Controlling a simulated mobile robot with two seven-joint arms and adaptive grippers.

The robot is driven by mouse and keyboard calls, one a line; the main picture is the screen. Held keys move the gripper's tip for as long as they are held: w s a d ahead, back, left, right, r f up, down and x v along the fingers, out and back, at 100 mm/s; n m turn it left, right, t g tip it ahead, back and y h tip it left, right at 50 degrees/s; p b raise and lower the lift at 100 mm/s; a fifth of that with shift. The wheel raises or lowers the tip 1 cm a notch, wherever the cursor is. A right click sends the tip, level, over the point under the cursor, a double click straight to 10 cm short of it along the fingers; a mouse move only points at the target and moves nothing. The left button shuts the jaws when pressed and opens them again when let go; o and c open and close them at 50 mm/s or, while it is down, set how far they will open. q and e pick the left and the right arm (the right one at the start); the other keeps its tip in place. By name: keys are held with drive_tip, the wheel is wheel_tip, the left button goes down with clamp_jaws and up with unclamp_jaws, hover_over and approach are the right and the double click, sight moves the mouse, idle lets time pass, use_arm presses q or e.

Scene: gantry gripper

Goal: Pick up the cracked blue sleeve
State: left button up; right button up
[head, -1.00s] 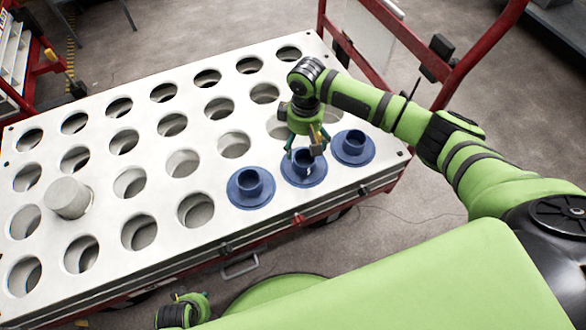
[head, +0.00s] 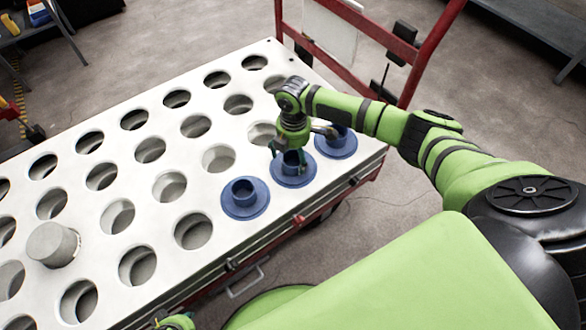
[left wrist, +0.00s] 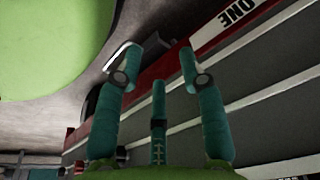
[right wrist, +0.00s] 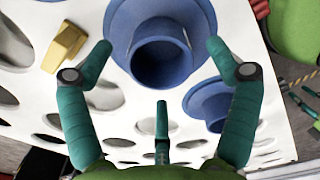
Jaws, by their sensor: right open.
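Three blue flanged sleeves stand in a row along the near right edge of the white holed board: a near one (head: 245,203), a middle one (head: 293,180) and a far one (head: 341,147). My right gripper (head: 287,158) is open at the middle sleeve, pointing down and partly hiding it. In the right wrist view this sleeve's collar (right wrist: 160,62) lies just beyond and between the spread fingertips (right wrist: 160,52). A thin pale line shows at its rim; I cannot tell whether it is a crack. My left gripper (left wrist: 157,60) is open and empty beside the cart's side.
The white board (head: 215,179) has rows of mostly empty holes. A grey cylinder (head: 52,245) stands at its left. A yellow piece (right wrist: 63,45) shows left of the sleeve. The red cart frame (head: 410,50) rises behind my right arm.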

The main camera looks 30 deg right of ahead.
drive_tip(key=shift+f, duration=1.15)
drive_tip(key=c, duration=1.8)
use_arm(q)
drive_tip(key=shift+w+r, duration=0.3)
drive_tip(key=shift+r, duration=0.5)
use_arm(e)
drive_tip(key=shift+o, duration=0.2)
drive_tip(key=shift+r, duration=0.15)
